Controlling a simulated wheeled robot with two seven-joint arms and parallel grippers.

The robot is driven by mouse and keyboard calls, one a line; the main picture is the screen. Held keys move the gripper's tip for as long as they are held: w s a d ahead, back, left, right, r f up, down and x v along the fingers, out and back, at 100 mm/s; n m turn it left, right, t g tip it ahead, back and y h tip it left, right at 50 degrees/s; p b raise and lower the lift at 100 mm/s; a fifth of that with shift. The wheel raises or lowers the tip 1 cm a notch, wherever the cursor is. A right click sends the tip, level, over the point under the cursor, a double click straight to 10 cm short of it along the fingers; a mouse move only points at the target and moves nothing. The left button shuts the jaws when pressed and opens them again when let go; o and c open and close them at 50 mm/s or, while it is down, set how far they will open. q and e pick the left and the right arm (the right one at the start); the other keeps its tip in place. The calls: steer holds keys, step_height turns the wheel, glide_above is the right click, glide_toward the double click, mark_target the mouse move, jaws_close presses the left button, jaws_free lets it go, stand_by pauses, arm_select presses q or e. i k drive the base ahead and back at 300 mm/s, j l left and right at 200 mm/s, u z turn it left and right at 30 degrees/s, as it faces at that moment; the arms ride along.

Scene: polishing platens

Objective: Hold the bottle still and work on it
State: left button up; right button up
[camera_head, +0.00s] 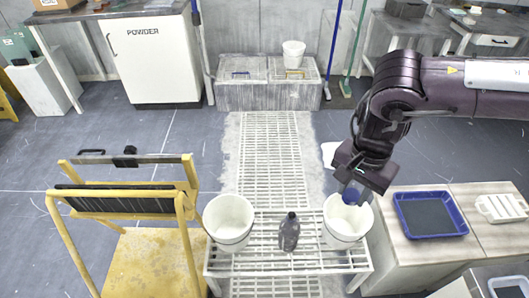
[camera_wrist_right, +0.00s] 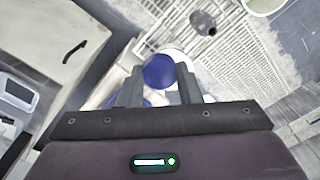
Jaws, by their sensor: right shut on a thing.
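A dark grey bottle (camera_head: 289,232) with a black cap stands upright on the white slatted rack (camera_head: 270,262), between two white buckets. It also shows in the right wrist view (camera_wrist_right: 203,23), beyond the fingers. My right gripper (camera_head: 354,188) points down over the right bucket (camera_head: 340,236). It is shut on a rounded blue thing (camera_wrist_right: 159,71), which also shows in the head view (camera_head: 350,197). What the blue thing is, I cannot tell. Nothing holds the bottle. My left gripper is out of view.
The left bucket (camera_head: 228,222) stands beside the bottle. A yellow chair-like frame (camera_head: 150,262) is at the left. A blue tray (camera_head: 430,214) lies on the bench at the right. Floor behind the rack is mostly clear.

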mark_target(289, 228)
steer(key=i+l+u, duration=0.15)
steer(key=u, duration=0.25)
steer(key=i+l+u, duration=0.1)
steer(key=l+u, duration=0.25)
steer(key=i+l+u, duration=0.1)
steer(key=l+u, duration=0.3)
steer(key=j, duration=0.1)
